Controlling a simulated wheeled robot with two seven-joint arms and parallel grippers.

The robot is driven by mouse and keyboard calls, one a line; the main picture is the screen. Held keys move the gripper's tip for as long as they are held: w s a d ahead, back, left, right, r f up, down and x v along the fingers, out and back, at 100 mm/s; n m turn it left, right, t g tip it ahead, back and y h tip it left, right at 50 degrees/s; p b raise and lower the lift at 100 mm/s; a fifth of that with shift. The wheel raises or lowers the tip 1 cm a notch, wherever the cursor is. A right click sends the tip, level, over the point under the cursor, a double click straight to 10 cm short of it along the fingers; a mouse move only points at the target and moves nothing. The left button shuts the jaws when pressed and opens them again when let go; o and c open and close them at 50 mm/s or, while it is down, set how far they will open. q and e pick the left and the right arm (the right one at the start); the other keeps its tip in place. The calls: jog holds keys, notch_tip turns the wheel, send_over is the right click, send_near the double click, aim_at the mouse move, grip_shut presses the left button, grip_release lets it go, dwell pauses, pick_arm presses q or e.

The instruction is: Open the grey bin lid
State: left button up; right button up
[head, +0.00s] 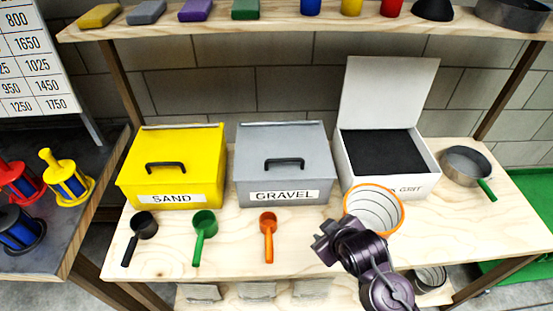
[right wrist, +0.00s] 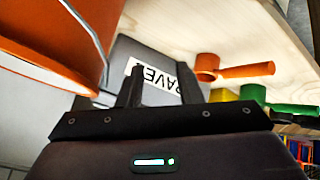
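The grey bin (head: 284,184) marked GRAVEL stands in the middle of the table. Its lid (head: 255,144) is closed, with a black handle (head: 285,162) on top. My right gripper (head: 322,238) is in front of the bin's right side, apart from the handle. In the right wrist view its two fingers (right wrist: 160,88) are spread with nothing between them. The GRAVEL label (right wrist: 155,78) shows behind them. My left gripper is not in view.
An orange-rimmed bucket (head: 373,208) is close beside my right gripper. The yellow SAND bin (head: 172,178) is shut; the white bin (head: 358,174) has its lid up. Black, green (head: 204,228) and orange (head: 268,228) scoops lie in front. A shelf (head: 280,24) hangs above.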

jog(key=w+a+r+n+t+y, duration=0.2)
jog(key=w+a+r+n+t, duration=0.15)
jog(key=w+n, duration=0.4)
jog(key=n+t+y, duration=0.3)
jog(key=n+t, duration=0.1)
jog(key=n, duration=0.3)
send_near(285, 160)
jog(key=w, duration=0.3)
jog(key=shift+w+a+f+g, duration=0.1)
jog(key=shift+w+a+g, duration=0.15)
jog(key=shift+w+a, duration=0.2)
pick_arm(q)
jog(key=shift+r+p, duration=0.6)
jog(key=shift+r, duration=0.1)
pick_arm(e)
jog(key=x, duration=0.6)
jog(key=shift+w+a+f, duration=0.15)
jog(key=shift+a+f, duration=0.05)
jog(key=shift+f, duration=0.1)
jog(key=shift+c, duration=0.2)
grip_shut()
